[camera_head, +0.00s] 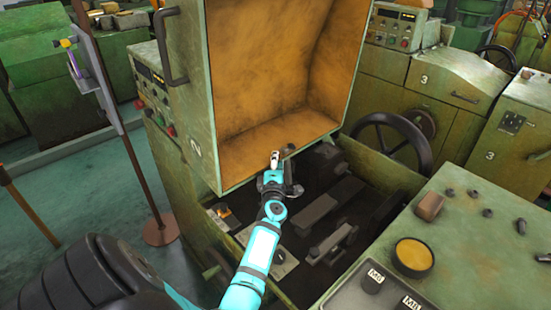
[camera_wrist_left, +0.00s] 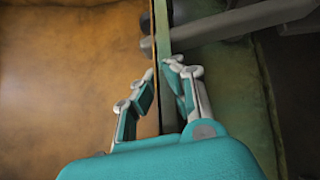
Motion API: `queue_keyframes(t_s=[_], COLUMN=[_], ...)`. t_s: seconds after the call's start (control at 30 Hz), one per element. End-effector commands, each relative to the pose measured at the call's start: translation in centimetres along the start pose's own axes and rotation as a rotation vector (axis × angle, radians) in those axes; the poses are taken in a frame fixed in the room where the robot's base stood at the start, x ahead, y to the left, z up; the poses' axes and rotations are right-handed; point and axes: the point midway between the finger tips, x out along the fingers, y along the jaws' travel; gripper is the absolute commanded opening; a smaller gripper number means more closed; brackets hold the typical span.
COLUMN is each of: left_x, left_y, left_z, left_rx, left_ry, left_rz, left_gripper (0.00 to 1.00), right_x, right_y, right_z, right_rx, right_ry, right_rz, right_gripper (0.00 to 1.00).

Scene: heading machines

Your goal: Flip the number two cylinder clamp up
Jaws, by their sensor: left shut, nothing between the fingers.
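The number two machine has its green cover (camera_head: 190,100) raised, with an orange inside face; a "2" is painted on its side. In the pit below lie grey metal bars and blocks, including a bar with a short upright end (camera_head: 332,243). I cannot tell for certain which part is the cylinder clamp. My left gripper (camera_head: 277,160) is shut and empty at the cover's lower edge, above the pit. In the left wrist view, the gripper (camera_wrist_left: 164,75) is over the green edge, close to a grey rod (camera_wrist_left: 235,24). My right gripper is not in view.
A bench (camera_head: 465,240) at the right holds a yellow-topped round tin (camera_head: 412,256), a brown block (camera_head: 429,206) and several bolts. A dark handwheel (camera_head: 392,135) stands behind the pit.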

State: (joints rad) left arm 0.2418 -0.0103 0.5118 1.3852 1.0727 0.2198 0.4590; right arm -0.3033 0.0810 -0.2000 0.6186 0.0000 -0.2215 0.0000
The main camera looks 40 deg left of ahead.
Motion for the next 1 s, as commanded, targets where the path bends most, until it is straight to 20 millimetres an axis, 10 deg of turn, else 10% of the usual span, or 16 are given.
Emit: queue_keyframes(t_s=[0.23, 1.0], left_x=[1.7, 4.2], left_y=[1.5, 0.9], left_z=[1.7, 4.4], left_rx=[0.067, 0.076], left_ry=[0.000, -0.004], left_rz=[-0.072, -0.076], left_gripper=[0.00, 0.00], right_x=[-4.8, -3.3], right_y=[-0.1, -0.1], right_z=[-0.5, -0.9], right_rx=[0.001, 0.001], right_ry=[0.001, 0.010], right_rz=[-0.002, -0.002], right_gripper=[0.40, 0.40])
